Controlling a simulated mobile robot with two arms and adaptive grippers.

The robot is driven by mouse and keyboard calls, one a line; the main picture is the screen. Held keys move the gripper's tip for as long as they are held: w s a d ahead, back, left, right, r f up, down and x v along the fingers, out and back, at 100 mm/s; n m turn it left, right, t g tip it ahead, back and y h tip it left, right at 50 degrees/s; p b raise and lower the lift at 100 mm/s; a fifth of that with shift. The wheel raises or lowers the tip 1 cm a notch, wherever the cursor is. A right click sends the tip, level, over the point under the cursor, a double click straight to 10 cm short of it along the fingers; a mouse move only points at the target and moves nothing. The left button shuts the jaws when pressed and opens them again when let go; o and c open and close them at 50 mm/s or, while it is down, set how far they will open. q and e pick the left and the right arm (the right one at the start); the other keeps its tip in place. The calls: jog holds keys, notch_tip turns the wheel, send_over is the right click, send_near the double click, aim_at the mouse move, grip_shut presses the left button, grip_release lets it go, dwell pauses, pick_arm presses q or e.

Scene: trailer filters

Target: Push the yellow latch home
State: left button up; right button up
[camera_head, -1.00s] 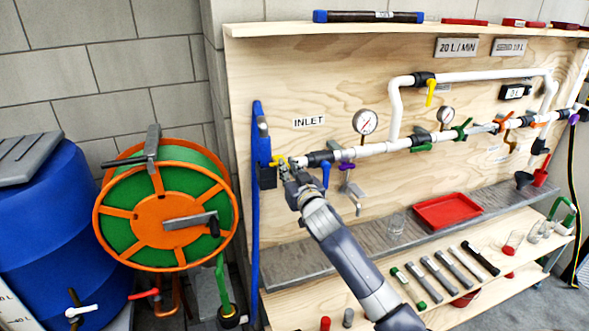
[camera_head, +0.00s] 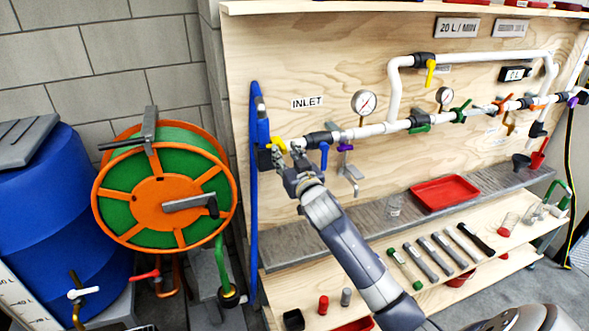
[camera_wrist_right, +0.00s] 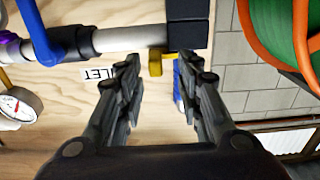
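The yellow latch (camera_head: 279,145) sits at the left end of the white pipe, by the dark inlet block (camera_head: 265,159) and the INLET label. In the right wrist view the yellow latch (camera_wrist_right: 155,63) lies between and just beyond my fingertips, against the dark block. My right gripper (camera_head: 286,162) is close in front of it. In the wrist view my right gripper (camera_wrist_right: 157,75) has its two fingers well apart with nothing held. I cannot tell whether a finger touches the latch. My left gripper is not in view.
A blue lever (camera_head: 324,155) and a purple lever (camera_head: 345,148) hang close right of the gripper. A tall blue part (camera_head: 254,205) stands at the board's left edge, beside the hose reel (camera_head: 165,205). A red tray (camera_head: 444,193) lies on the grey shelf.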

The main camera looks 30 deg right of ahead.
jog(key=v, duration=0.9)
jog(key=shift+s+a, duration=0.3)
jog(key=shift+s, duration=0.05)
notch_tip(320, 180, down, 25)
jog(key=s+a+n+g+y, duration=0.1)
jog(key=a+g, duration=0.1)
jog(key=g, duration=0.3)
jog(key=s+a+f+n+g+y, duration=0.15)
jog(key=s+f, duration=0.25)
jog(key=f, duration=0.5)
jog(key=s+a+f+g, duration=0.15)
jog(key=s+f, duration=0.25)
jog(key=f, duration=0.4)
jog(key=s+a+f+g, duration=0.3)
jog(key=s+f, duration=0.5)
jog(key=s, duration=0.5)
jog(key=s+a+f+n+g+y, duration=0.1)
jog(key=s+a+f+g, duration=0.1)
jog(key=s+f, duration=0.7)
jog(key=s+a+f+n+g, duration=0.1)
jog(key=s+a+f+g, duration=0.2)
jog(key=s+f, duration=0.5)
jog(key=s, duration=1.1)
jog(key=shift+a+f+g, duration=0.2)
jog(key=shift+a+g, duration=0.1)
jog(key=shift+a, duration=0.05)
